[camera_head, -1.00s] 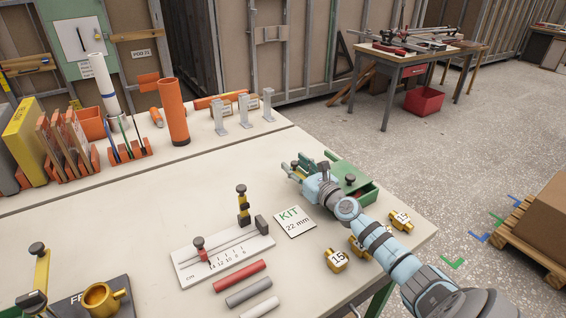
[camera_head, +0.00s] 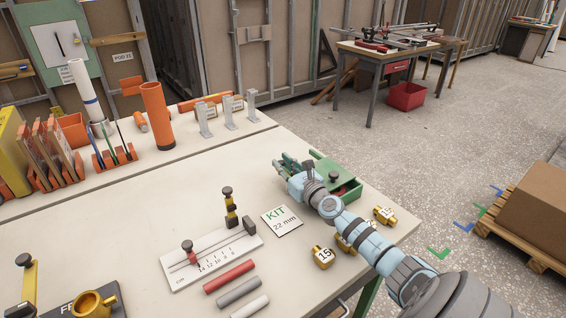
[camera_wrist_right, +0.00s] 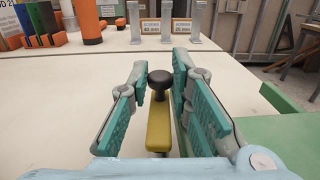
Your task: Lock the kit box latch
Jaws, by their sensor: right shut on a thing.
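The green kit box (camera_head: 322,166) stands near the table's right edge in the head view, partly hidden behind my right gripper and wrist. Its green surface also fills the lower right of the right wrist view (camera_wrist_right: 278,142). My right gripper (camera_head: 290,163) is at the box's left side. In the right wrist view its teal fingers (camera_wrist_right: 160,82) are on either side of a yellow latch lever (camera_wrist_right: 158,128) with a black knob (camera_wrist_right: 160,80), and are shut on it. The latch's catch is hidden. My left gripper is not in view.
A KIT 22 mm card (camera_head: 282,220), a ruled gauge (camera_head: 212,257) and brass pieces marked 15 (camera_head: 322,257) lie near my right arm. Coloured rods (camera_head: 230,277) lie in front. Orange tubes and holders stand at the back.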

